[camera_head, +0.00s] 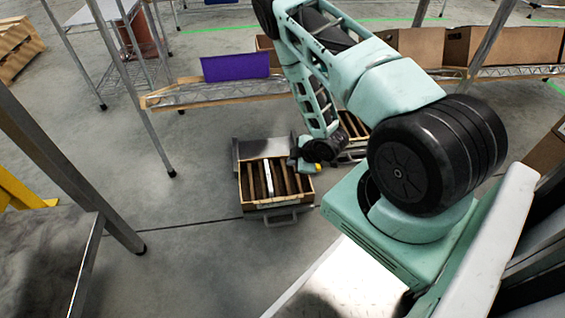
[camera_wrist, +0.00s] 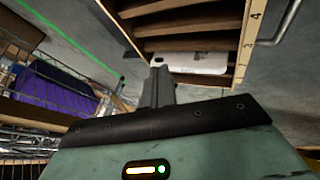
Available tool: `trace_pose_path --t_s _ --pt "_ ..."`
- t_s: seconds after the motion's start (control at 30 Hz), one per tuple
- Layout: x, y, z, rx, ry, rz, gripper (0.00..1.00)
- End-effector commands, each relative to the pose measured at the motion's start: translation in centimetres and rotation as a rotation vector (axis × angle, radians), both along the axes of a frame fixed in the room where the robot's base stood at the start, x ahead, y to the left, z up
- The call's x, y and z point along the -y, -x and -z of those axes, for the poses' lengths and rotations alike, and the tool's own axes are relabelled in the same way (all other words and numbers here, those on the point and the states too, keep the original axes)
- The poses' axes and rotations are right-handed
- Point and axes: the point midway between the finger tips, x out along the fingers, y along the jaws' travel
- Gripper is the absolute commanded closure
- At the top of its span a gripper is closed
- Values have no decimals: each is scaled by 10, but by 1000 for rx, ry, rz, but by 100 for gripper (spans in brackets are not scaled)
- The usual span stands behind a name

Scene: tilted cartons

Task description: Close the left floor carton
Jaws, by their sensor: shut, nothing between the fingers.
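The left floor carton (camera_head: 277,204) stands on the floor in the head view, its top open. Brown dividers or files and one white item show inside. A grey flap or lid (camera_head: 250,148) stands up at its back edge. My gripper (camera_wrist: 157,72) is shut and empty, its fingers close to the carton's edge. In the wrist view the carton (camera_wrist: 243,50) fills the top, with a numbered rim. In the head view my gripper is at the carton's right back corner, partly hidden by my wrist. I cannot tell whether it touches the carton.
A second open floor carton (camera_head: 352,154) stands to the right, partly behind my arm. A low wire shelf (camera_head: 215,94) with a purple bin (camera_head: 235,67) is behind. A rack post (camera_head: 145,95) stands at left. The floor left of the carton is clear.

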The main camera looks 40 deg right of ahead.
Motion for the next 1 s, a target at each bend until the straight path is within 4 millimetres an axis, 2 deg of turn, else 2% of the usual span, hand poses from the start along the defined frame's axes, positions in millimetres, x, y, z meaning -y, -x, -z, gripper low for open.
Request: trace_pose_path --t_s 0.3,0.47,0.53,0.7,1.0 --pt "-4 -37 55 0 -1 -1 100" --pt "-6 -56 79 1 -1 -1 100" --pt "3 -68 75 6 -1 2 100" --pt "13 -82 73 1 -1 2 100" --pt "17 -87 70 -2 -1 2 100"
